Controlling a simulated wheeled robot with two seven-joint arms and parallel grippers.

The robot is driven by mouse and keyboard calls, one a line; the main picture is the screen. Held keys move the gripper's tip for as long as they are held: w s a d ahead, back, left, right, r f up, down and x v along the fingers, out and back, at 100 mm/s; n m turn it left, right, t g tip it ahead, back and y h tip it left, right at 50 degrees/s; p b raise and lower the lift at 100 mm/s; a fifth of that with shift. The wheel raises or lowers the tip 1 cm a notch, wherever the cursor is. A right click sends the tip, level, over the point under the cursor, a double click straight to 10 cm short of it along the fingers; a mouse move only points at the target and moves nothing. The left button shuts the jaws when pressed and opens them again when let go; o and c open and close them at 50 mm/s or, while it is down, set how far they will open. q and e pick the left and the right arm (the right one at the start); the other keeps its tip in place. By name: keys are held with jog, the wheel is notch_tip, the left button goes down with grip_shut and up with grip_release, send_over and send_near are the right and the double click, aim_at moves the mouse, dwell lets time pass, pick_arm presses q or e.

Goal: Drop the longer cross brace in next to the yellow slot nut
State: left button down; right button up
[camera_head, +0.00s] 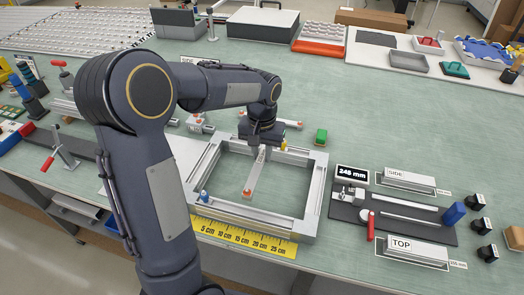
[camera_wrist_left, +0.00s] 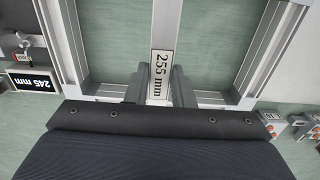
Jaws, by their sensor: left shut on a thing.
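My left gripper (camera_head: 262,143) is at the back bar of the grey aluminium frame (camera_head: 316,195), pointing down. It is shut on a slim metal cross brace (camera_head: 255,172), which reaches forward over the frame's opening to an orange-marked end. In the left wrist view the left gripper (camera_wrist_left: 158,88) has a finger on each side of the brace (camera_wrist_left: 166,25), at a label reading 255 mm. A small yellow piece, apparently the yellow slot nut (camera_head: 284,145), is on the back bar just right of the gripper. A blue nut (camera_head: 204,196) is at the front left corner. My right gripper is not in view.
A yellow ruler (camera_head: 240,237) lies along the frame's front. A 245 mm sign (camera_head: 352,173) and a dark fixture board (camera_head: 400,215) with a red-handled clamp are to the right. A green block (camera_head: 321,136) stands behind the frame.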

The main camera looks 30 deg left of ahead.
aim_at(262, 158)
pick_arm(q)
jog(key=shift+f+b, duration=1.8)
jog(key=shift+f, duration=1)
jog(key=shift+f+b, duration=0.75)
jog(key=shift+f, duration=0.4)
jog(key=c, duration=1.2)
grip_release()
jog(key=shift+o, duration=0.2)
jog(key=shift+r, duration=0.1)
notch_tip(262, 158, up, 7)
jog(key=shift+r, duration=0.35)
jog(key=shift+s, duration=0.1)
